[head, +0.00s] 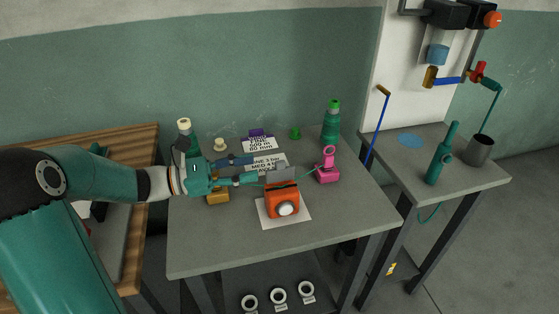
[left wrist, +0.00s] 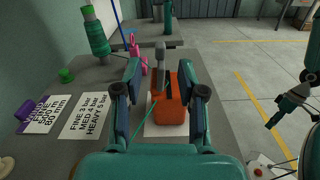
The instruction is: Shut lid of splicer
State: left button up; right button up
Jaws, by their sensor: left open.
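The orange splicer (head: 283,203) sits on a white sheet on the grey table, with a round pale knob on its front. Its grey lid (head: 281,173) stands raised at the back edge. In the left wrist view the splicer (left wrist: 172,110) is beyond and between my fingers, and the lid (left wrist: 160,55) shows nearly edge-on. My left gripper (head: 257,170) is open and empty, its fingers pointing at the lid from the left; its fingertips also show in the left wrist view (left wrist: 160,70). What seems to be my right gripper (left wrist: 292,98) hangs at the right, off the table; its jaws are unclear.
A pink tool (head: 328,168) stands just right of the splicer. A green bottle (head: 332,125), a printed card (head: 265,162) and a yellow block (head: 217,196) are also on the table (head: 350,212). The table's front and right are clear. A side table (head: 480,175) stands right.

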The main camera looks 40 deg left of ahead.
aim_at(281, 161)
pick_arm(q)
jog(key=x, duration=0.8)
jog(key=shift+w+d, duration=0.1)
grip_shut()
jog(key=shift+a, duration=0.2)
jog(key=shift+d, duration=0.15)
